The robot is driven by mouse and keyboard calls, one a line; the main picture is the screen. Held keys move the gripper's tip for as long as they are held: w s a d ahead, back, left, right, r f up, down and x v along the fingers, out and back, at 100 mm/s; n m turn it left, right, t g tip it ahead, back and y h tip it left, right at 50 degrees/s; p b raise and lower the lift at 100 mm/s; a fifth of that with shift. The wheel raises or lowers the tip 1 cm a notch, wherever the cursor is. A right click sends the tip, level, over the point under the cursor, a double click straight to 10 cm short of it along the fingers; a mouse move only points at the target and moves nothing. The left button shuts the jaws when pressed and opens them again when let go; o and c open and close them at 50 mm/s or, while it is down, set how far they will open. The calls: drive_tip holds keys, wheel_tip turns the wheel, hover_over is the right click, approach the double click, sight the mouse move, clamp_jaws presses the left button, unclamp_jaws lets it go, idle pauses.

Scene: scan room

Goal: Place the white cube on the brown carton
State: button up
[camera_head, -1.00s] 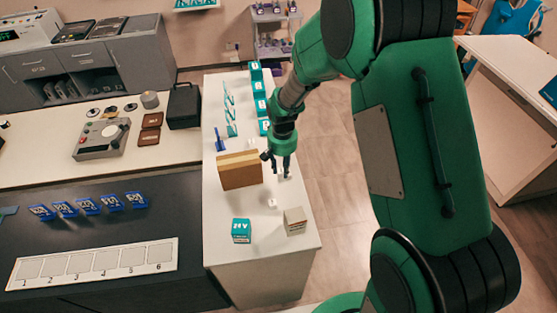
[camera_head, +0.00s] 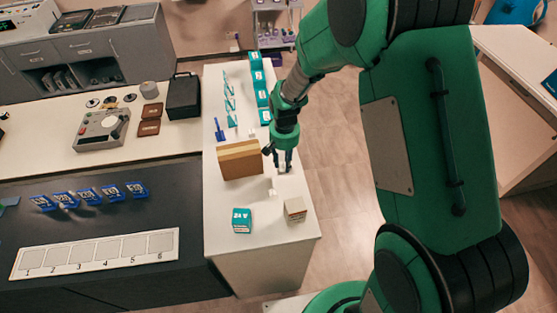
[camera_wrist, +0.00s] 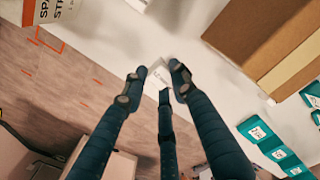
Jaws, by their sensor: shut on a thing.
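The white cube (camera_wrist: 160,73) shows between my fingertips in the wrist view, with small dark print on one face. My gripper (camera_wrist: 158,80) is shut on it. In the head view my gripper (camera_head: 284,166) points down over the narrow white table, just right of the brown carton, and its fingers mostly hide the cube. I cannot tell whether the cube touches the table. The brown carton (camera_head: 240,164) stands upright on the table with a tan tape strip across its top. It also shows at the upper right in the wrist view (camera_wrist: 245,30). Its top looks clear.
A teal box (camera_head: 242,221), a small pale box (camera_head: 295,209) and a small white item (camera_head: 272,191) stand on the near part of the white table (camera_head: 262,256). Several teal boxes (camera_head: 257,78) line its far end. A blue item (camera_head: 219,130) stands behind the carton.

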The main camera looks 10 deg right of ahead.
drive_tip(key=s+a+r+p, duration=0.2)
drive_tip(key=s+a+r, duration=0.2)
drive_tip(key=a+r, duration=0.1)
drive_tip(key=s+a+r+n+p, duration=0.1)
drive_tip(key=s+a+r+p, duration=0.1)
drive_tip(key=s+a+r, duration=0.3)
wheel_tip(320, 180, up, 3)
drive_tip(key=shift+s+r, duration=0.1)
drive_tip(key=shift+s, duration=0.05)
drive_tip(key=shift+a, duration=0.15)
drive_tip(key=p, duration=0.1)
hover_over(239, 149)
drive_tip(key=shift+f, duration=0.75)
drive_tip(key=shift+s, duration=0.1)
drive_tip(key=shift+f, duration=1.75)
drive_tip(key=shift+f, duration=0.1)
drive_tip(key=o, duration=1)
